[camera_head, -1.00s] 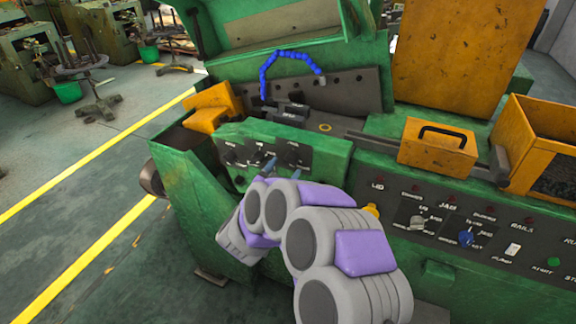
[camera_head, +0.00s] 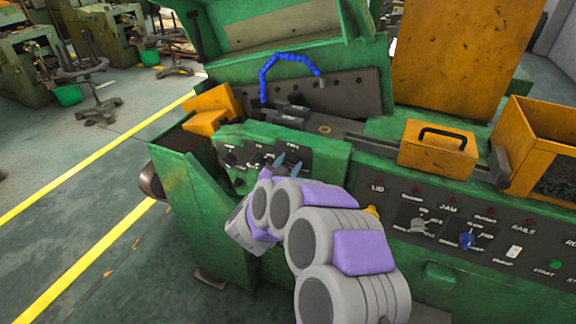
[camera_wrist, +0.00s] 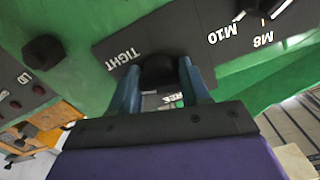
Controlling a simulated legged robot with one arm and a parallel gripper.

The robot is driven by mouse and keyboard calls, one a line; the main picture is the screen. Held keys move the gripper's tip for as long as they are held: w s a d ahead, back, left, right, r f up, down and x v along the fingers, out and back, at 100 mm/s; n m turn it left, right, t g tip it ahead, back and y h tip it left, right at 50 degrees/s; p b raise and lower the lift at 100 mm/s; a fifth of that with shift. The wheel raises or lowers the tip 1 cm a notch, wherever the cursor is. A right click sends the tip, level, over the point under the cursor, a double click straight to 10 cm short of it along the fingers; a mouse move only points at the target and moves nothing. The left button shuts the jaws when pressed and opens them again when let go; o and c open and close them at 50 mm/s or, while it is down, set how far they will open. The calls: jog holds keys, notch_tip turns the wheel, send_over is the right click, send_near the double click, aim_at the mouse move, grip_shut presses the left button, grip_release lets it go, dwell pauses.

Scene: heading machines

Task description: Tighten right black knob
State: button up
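The black knob (camera_wrist: 157,70) sits on a dark panel (camera_wrist: 115,45) between the white words TIGHT and FREE, the latter partly covered. My gripper (camera_wrist: 159,72) has its two blue fingers on either side of this knob, and they appear to touch it. In the head view my gripper (camera_head: 287,165) is at the right part of the small dark panel on the green machine. There the knob is hidden behind the fingers and my arm.
A control panel (camera_head: 480,235) with knobs and buttons lies to the right. An orange box with a handle (camera_head: 437,150) and an orange bin (camera_head: 540,150) stand above it. A blue hose (camera_head: 285,57) arches behind the panel. Open floor (camera_head: 85,200) lies left.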

jog(key=c, duration=0.4)
jog(key=shift+a+f+m+b, duration=0.1)
jog(key=shift+m+b, duration=0.55)
jog(key=shift+m, duration=0.65)
jog(key=o, duration=1.1)
jog(key=shift+a, duration=0.15)
jog(key=shift+c, duration=0.2)
jog(key=p+v, duration=0.2)
jog(key=v, duration=1.5)
jog(key=shift+s+p, duration=0.15)
jog(key=shift+p, duration=0.15)
jog(key=shift+a, duration=0.1)
